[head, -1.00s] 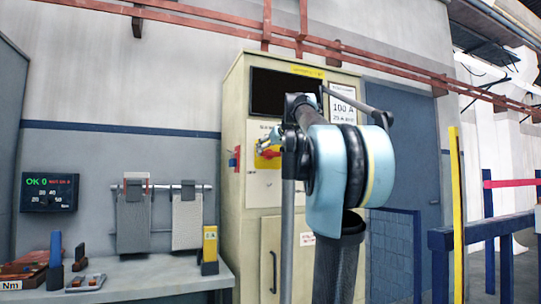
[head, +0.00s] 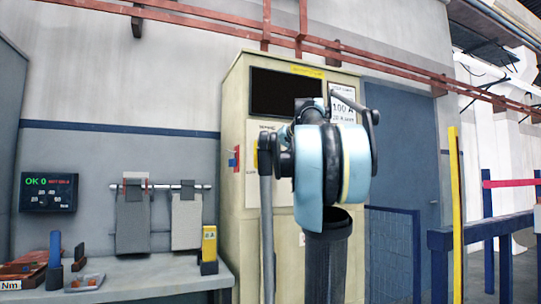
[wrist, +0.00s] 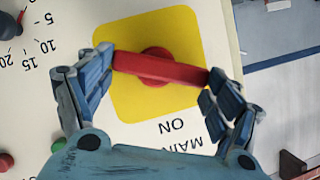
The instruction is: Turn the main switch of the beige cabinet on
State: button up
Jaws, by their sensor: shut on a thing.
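The beige cabinet (head: 236,205) stands against the wall in the head view, with a dark window high on its front. The main switch is a red bar handle (wrist: 158,66) on a yellow plate (wrist: 130,33) in the wrist view. My gripper (wrist: 161,65) has one finger at each end of the bar and is shut on it. The bar lies nearly across the picture, its right end slightly lower. Upside-down lettering with "ON" and "MAIN" (wrist: 178,135) shows below the plate. In the head view my arm hides the switch and the gripper.
A bench (head: 150,278) with a display (head: 48,192) above it and a yellow device (head: 209,245) stands left of the cabinet. A blue door (head: 405,150) is to the right, beyond it a yellow post (head: 455,210) and blue railing (head: 480,236).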

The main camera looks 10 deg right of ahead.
jog(key=m+y, duration=0.1)
jog(key=m, duration=0.1)
jog(key=d+m+y, duration=0.1)
jog(key=m, duration=0.1)
jog(key=shift+w+f+m+t+y, duration=0.1)
jog(key=shift+f+m+t+y, duration=0.1)
jog(key=shift+m+t+y, duration=0.1)
jog(key=m+y, duration=0.1)
jog(key=m, duration=0.1)
jog(key=m+t+y, duration=0.1)
jog(key=m, duration=0.2)
jog(key=shift+d+f, duration=0.15)
jog(key=shift+f, duration=0.25)
dwell(0.3)
jog(key=o, duration=1)
jog(key=v, duration=1.1)
jog(key=shift+s+d+f, duration=0.2)
jog(key=shift+s, duration=0.15)
